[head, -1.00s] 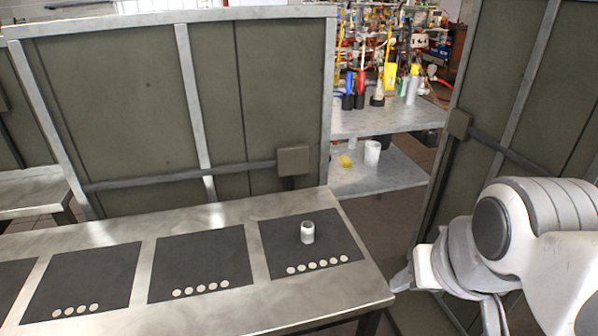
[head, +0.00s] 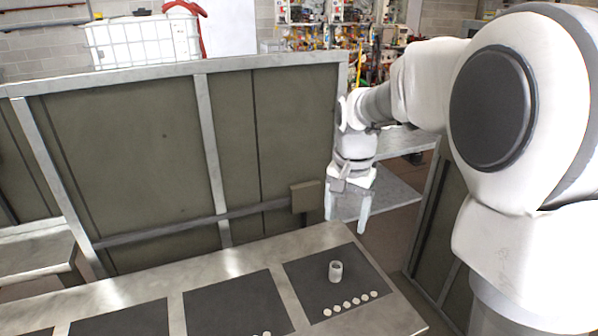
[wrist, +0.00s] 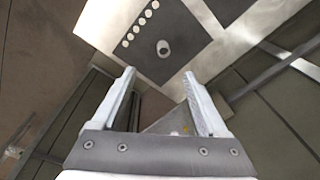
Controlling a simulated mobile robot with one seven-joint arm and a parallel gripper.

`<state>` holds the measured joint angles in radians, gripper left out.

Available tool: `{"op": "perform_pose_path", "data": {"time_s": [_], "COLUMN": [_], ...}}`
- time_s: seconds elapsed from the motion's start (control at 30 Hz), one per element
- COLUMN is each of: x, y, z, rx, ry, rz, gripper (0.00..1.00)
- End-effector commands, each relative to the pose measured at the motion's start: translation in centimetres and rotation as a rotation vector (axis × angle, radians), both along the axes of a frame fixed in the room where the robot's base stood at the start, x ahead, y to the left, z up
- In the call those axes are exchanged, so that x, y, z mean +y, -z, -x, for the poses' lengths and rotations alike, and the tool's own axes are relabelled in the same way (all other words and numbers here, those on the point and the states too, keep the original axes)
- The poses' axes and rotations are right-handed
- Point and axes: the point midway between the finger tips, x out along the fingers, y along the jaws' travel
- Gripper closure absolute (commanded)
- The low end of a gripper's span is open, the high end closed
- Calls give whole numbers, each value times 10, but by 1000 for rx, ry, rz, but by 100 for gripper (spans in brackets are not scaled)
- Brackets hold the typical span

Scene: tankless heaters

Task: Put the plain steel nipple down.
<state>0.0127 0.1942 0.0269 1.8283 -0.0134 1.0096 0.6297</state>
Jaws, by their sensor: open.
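The plain steel nipple (head: 336,271) is a short grey hollow cylinder. It stands upright on the rightmost dark mat (head: 318,289), behind a row of several pale dots. In the wrist view the nipple (wrist: 163,47) shows beyond the fingertips, apart from them. My gripper (head: 346,222) is open and empty, raised above and beyond the back edge of the table near the nipple. In the wrist view my gripper (wrist: 163,80) has its fingers spread with nothing between them.
The metal table (head: 395,318) carries other dark mats to the left, one being the middle mat (head: 232,303). A framed green-grey partition (head: 130,160) stands behind the table. A grey shelf (head: 400,190) is behind my gripper, and another panel (head: 445,230) stands at the right.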

Motion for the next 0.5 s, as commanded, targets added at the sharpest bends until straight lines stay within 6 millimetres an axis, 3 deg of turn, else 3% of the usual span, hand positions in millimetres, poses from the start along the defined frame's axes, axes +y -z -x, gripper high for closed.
{"op": "perform_pose_path", "data": {"time_s": [0.1,0.2,0.5], "x": [0,1,1], "y": [16,29,61], "z": [-26,-41,-53], "rx": [53,82,114], "ry": [77,125,177], "rz": [-8,-11,-14], "gripper": [24,24,24]}}
